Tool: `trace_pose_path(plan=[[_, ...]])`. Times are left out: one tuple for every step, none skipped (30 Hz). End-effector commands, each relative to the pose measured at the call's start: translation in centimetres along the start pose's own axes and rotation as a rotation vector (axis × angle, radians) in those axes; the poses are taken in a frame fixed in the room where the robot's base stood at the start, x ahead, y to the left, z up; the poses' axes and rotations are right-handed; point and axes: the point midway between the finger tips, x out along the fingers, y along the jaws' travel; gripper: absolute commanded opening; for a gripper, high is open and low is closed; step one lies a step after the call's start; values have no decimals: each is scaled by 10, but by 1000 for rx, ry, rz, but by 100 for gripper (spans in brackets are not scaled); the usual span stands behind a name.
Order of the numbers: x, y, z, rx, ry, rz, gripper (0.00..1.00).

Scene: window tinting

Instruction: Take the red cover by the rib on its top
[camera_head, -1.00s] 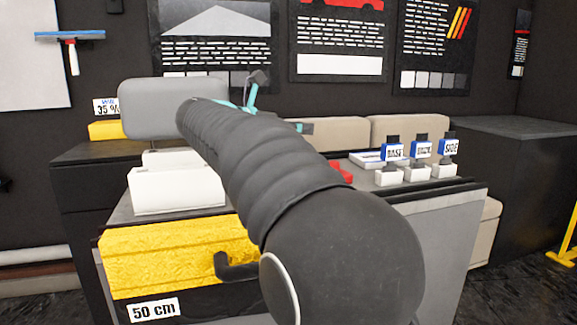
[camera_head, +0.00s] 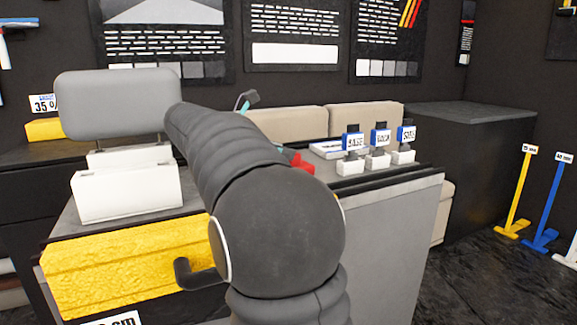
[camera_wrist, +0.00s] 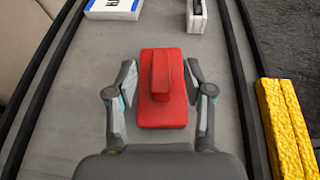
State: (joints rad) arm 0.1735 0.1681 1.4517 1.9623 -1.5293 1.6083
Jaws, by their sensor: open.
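The red cover (camera_wrist: 162,108) lies flat on the grey bench top in the wrist view, with a raised rib (camera_wrist: 161,77) running lengthwise along its top. My gripper (camera_wrist: 161,80) is open, with one finger on each side of the cover. Gaps show between the fingers and the rib; the height of the fingertips over the cover is hard to tell. In the head view only part of the red cover (camera_head: 300,162) shows, behind my arm. My arm hides most of the gripper there.
The grey bench top (camera_wrist: 80,110) is clear around the cover. A blue-and-white labelled block (camera_wrist: 114,8) and a white holder (camera_wrist: 196,15) lie beyond it. A yellow block (camera_wrist: 286,125) is at the right. Three labelled blue-and-white stands (camera_head: 377,150) line the bench's right side.

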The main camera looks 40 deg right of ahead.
Motion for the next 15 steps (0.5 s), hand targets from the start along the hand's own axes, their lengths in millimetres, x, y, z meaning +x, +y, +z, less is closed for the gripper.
trace_pose_path(plan=[[5, 0, 0, 0, 0, -3, 52], [9, -1, 0, 0, 0, -4, 52], [14, -1, 0, 0, 0, -5, 52], [19, -1, 0, -1, -1, -5, 52], [24, -1, 0, -1, -1, -5, 52], [30, -2, 1, 0, 0, -6, 52], [34, -1, 1, 0, -1, -5, 52], [38, -1, 1, -1, -1, -4, 52], [43, -1, 1, -1, -1, -5, 52], [46, -1, 0, -1, -1, -4, 52], [49, -1, 0, -1, -1, -3, 52], [51, -1, 0, -1, -1, -3, 52], [52, -1, 0, -2, -1, -3, 52], [53, -1, 0, -2, -1, -2, 52], [54, -1, 0, -2, -1, -2, 52]])
